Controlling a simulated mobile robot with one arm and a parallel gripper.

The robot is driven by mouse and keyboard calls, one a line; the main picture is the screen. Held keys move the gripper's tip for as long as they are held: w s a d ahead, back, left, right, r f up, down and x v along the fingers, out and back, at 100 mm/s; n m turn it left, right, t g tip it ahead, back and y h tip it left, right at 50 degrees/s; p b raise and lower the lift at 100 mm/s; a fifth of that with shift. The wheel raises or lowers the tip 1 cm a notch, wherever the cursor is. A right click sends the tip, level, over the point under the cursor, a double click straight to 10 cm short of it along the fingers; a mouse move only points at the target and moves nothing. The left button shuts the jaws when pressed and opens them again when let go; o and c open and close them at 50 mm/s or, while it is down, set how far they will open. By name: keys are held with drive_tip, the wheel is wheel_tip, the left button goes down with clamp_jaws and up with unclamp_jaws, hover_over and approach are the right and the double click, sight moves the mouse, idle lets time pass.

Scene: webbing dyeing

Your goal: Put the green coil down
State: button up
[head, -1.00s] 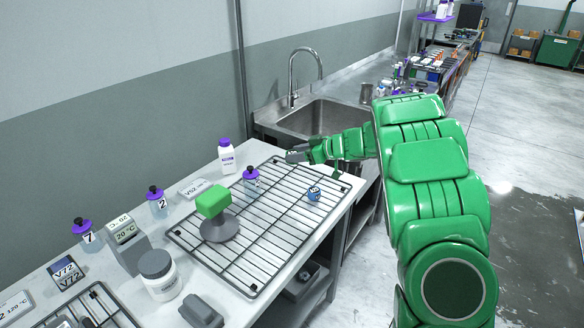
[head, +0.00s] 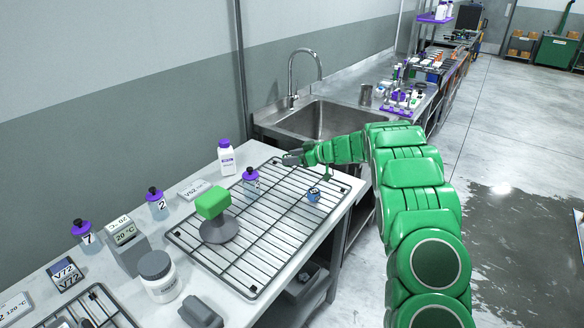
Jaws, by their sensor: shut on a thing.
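My gripper (head: 292,159) is a small grey shape at the end of my green arm, above the far edge of the wire rack (head: 262,262). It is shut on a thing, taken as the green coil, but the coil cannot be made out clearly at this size. A small dark green piece hangs below my wrist; I cannot tell what it is. A small blue coil (head: 313,195) with a pale tag sits on the right part of the rack, apart from my gripper.
Jars and labels line the left side. The rack's middle is clear.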

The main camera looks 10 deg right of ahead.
drive_tip(key=shift+w+f, duration=0.85)
drive_tip(key=shift+f, duration=1.7)
drive_tip(key=shift+f, duration=0.6)
drive_tip(key=o, duration=1)
drive_tip(key=shift+f, duration=0.1)
drive_tip(key=shift+o, duration=0.2)
drive_tip(key=shift+s, duration=0.1)
drive_tip(key=shift+f, duration=0.1)
